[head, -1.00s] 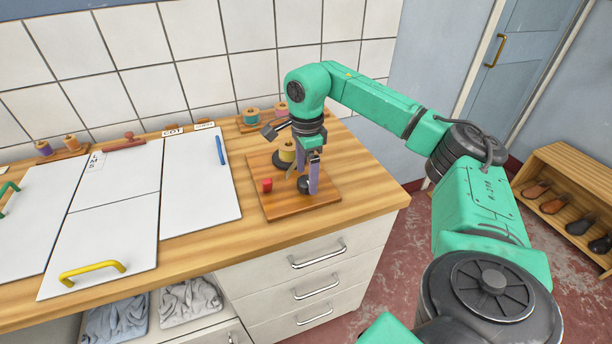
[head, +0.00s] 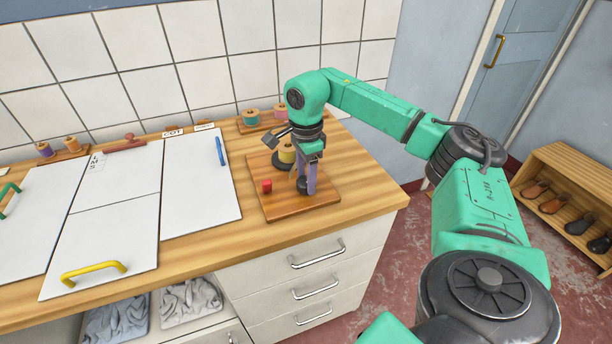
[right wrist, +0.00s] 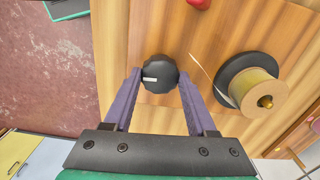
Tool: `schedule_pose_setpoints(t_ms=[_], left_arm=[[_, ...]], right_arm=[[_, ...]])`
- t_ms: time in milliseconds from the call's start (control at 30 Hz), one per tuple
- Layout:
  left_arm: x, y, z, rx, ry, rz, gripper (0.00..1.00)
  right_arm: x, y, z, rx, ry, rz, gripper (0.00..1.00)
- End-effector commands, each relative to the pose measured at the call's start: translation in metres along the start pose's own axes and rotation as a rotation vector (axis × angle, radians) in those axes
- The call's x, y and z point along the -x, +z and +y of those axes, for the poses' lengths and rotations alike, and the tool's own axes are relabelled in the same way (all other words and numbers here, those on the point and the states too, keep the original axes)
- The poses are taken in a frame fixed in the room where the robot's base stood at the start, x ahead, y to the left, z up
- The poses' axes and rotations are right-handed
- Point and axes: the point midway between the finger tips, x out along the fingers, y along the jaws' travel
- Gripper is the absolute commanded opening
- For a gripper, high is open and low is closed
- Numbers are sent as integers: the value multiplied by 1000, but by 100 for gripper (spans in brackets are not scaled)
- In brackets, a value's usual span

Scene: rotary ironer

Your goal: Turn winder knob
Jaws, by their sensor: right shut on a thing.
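The winder knob (right wrist: 160,74) is black and round with a white mark pointing left in the right wrist view. It sits on a wooden board (head: 285,211) on the counter; in the head view the fingers partly hide the knob. My right gripper (head: 307,187) points down over the board and is shut on the knob, one purple finger on each side of it (right wrist: 159,78). A spool of yellow thread (head: 287,153) on a black disc stands behind the knob in the head view, and it also shows in the right wrist view (right wrist: 254,92). My left gripper is not in view.
A red piece (head: 266,186) is on the board, left of the knob. White panels (head: 200,190) with a yellow handle (head: 92,270) and a blue handle (head: 220,151) lie left. More spools (head: 251,115) stand at the back. The counter right of the board is clear.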

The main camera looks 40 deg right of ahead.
Motion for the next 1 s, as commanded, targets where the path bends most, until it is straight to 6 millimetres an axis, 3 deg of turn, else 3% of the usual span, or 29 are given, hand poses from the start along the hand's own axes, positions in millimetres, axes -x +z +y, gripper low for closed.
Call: schedule_pose_setpoints(t_ms=[1000], left_arm=[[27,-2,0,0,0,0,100]], right_arm=[[3,0,-1,890,-5,0,1]])
